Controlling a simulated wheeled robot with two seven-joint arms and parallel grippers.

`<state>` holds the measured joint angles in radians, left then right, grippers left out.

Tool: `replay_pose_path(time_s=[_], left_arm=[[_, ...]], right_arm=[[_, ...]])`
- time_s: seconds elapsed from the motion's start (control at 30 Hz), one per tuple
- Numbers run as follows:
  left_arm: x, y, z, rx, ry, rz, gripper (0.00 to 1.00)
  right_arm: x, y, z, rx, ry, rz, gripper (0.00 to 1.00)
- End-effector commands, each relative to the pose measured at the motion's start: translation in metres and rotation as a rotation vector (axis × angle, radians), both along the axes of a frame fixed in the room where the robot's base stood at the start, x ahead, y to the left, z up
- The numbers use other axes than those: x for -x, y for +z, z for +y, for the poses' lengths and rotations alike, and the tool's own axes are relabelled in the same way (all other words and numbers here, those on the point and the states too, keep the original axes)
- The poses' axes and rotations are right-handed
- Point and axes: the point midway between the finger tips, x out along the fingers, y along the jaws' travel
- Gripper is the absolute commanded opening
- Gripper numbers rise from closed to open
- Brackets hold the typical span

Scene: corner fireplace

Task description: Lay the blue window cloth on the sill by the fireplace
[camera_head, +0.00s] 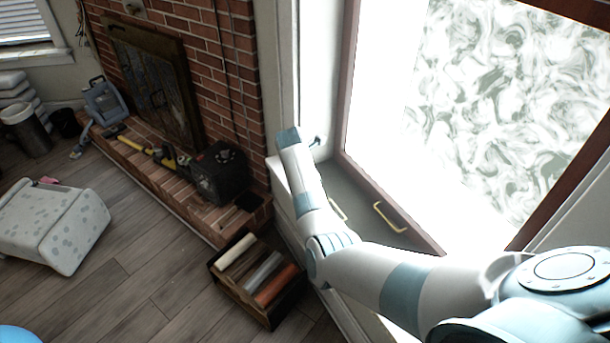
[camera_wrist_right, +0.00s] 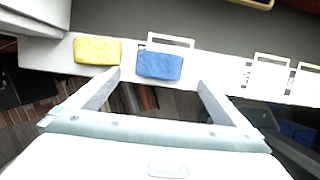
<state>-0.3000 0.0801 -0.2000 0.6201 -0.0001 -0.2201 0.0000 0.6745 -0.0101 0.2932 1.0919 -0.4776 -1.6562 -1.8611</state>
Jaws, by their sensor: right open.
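The blue cloth (camera_wrist_right: 160,65) is a small folded-looking block on the white sill (camera_wrist_right: 215,69) in the right wrist view. My right gripper (camera_wrist_right: 160,78) is open, with one finger to each side of the cloth's near edge. Neither finger visibly touches it; I cannot tell the height between them. A yellow block (camera_wrist_right: 97,50) lies on the sill left of the blue cloth. In the head view my right arm reaches to the window corner by the brick fireplace (camera_head: 222,60). There the arm hides the cloth, and the fingers are not clear. My left gripper is not in view.
White-framed fittings (camera_wrist_right: 268,72) line the sill to the right. A brass handle (camera_head: 388,217) sits on the grey window surface. A crate of rolls (camera_head: 222,284) stands on the floor below. A black box (camera_head: 220,172) and tools sit on the hearth.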

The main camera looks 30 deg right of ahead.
Motion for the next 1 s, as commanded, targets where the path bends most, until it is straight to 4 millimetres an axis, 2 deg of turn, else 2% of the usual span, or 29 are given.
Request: replay_pose_path(time_s=[0.3, 0.5, 0.7, 1.0], left_arm=[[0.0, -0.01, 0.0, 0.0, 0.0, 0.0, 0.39], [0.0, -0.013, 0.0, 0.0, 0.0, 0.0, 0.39], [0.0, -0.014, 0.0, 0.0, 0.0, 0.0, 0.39], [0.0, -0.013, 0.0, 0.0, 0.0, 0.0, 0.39]], right_arm=[[-0.001, 0.06, 0.019, 0.0, 0.0, -0.004, 1.0], [0.0, 0.082, 0.025, 0.0, 0.001, -0.002, 1.0], [0.0, 0.09, 0.028, 0.0, 0.0, -0.001, 1.0], [0.0, 0.09, 0.027, 0.0, 0.0, 0.0, 1.0]])
